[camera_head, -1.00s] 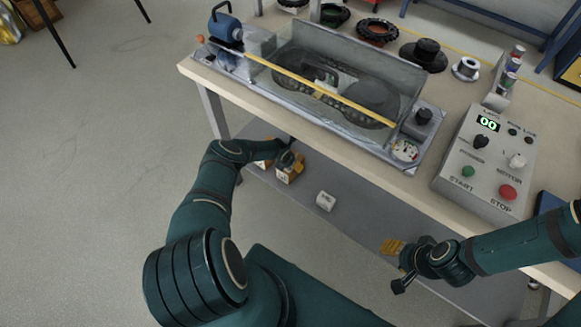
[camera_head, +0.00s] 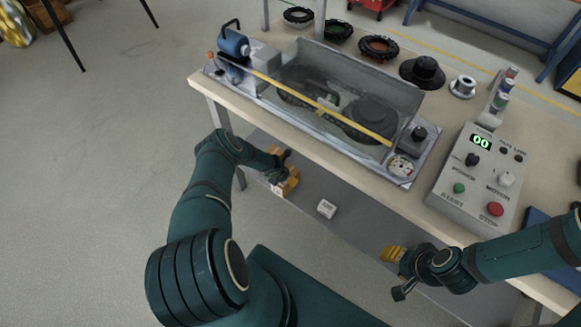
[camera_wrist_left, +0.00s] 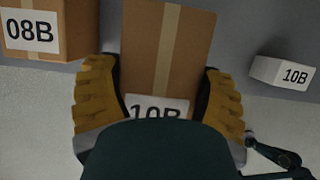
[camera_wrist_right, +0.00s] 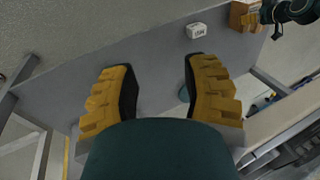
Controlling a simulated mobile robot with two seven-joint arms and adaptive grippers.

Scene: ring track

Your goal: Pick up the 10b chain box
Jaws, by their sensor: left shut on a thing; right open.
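The 10B chain box (camera_wrist_left: 168,50) is brown cardboard with a pale tape strip and a white label, partly hidden by my wrist in the left wrist view. My left gripper (camera_wrist_left: 160,92) is shut on it, one yellow finger on each side. In the head view the box (camera_head: 288,187) is at the lower shelf's left end, under my left gripper (camera_head: 284,169). I cannot tell whether it is clear of the shelf. My right gripper (camera_wrist_right: 156,88) is open and empty; it also shows in the head view (camera_head: 391,254) near the shelf's right part.
A brown 08B box (camera_wrist_left: 32,28) stands close left of the held box. A small white box labelled 10B (camera_wrist_left: 281,73) lies apart on the grey lower shelf (camera_head: 350,225). The tabletop (camera_head: 300,117) above carries the clear-covered chain rig (camera_head: 345,75) and control box (camera_head: 478,180).

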